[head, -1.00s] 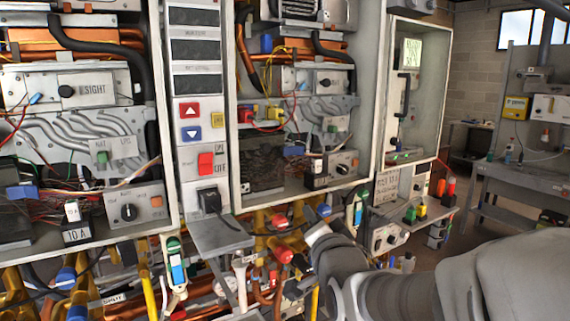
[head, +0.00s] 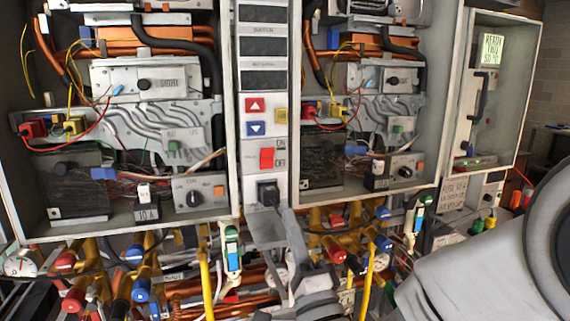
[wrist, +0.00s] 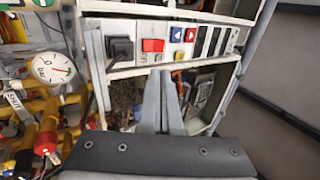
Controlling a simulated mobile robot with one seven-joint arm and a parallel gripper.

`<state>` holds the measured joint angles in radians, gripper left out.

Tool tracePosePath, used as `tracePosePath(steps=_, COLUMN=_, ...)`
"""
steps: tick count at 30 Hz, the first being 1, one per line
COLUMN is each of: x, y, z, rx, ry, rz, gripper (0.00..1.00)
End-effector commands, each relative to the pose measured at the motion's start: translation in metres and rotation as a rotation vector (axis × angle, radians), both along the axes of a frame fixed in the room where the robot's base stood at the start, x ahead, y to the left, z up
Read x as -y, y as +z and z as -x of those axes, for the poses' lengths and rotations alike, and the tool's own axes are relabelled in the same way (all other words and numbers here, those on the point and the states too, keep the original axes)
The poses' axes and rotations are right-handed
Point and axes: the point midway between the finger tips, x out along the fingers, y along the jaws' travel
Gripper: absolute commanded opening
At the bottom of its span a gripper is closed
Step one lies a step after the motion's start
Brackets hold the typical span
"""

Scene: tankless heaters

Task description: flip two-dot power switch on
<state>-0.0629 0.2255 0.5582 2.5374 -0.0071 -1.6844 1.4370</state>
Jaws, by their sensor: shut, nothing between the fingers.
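A red rocker switch (head: 267,158) with ON and OFF labels is on the narrow white panel (head: 279,190) between two open heater cabinets. I cannot make out any dot marks on it. The switch also shows in the wrist view (wrist: 153,45), between a black plug (wrist: 121,48) and the blue and red arrow buttons. My gripper (wrist: 162,74) is shut and empty. In the wrist view its fingertips end just below the red switch, with no visible contact. In the head view my arm comes in from the lower right.
The left cabinet (head: 122,228) and right cabinet (head: 365,192) have projecting frames around wires and knobs. A small grey shelf (head: 262,232) juts out below the panel. Pipes and colored valves crowd the space underneath. A round gauge (wrist: 54,68) is at left in the wrist view.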

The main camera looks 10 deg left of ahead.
Motion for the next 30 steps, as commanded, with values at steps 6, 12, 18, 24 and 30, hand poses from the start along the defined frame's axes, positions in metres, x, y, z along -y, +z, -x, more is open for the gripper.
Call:
tracePosePath(steps=6, x=-0.001, y=0.000, z=0.001, rx=0.001, ry=0.003, rz=-0.002, gripper=0.00)
tracePosePath(steps=12, x=-0.002, y=0.004, z=-0.003, rx=0.002, ry=0.001, rz=-0.001, gripper=0.00)
tracePosePath(steps=18, x=-0.016, y=0.021, z=-0.025, rx=0.002, ry=0.001, rz=-0.004, gripper=0.00)
tracePosePath(steps=24, x=-0.035, y=0.043, z=-0.058, rx=0.001, ry=0.001, rz=-0.003, gripper=0.00)
tracePosePath(steps=30, x=-0.052, y=0.061, z=-0.085, rx=0.000, ry=0.002, rz=-0.002, gripper=0.00)
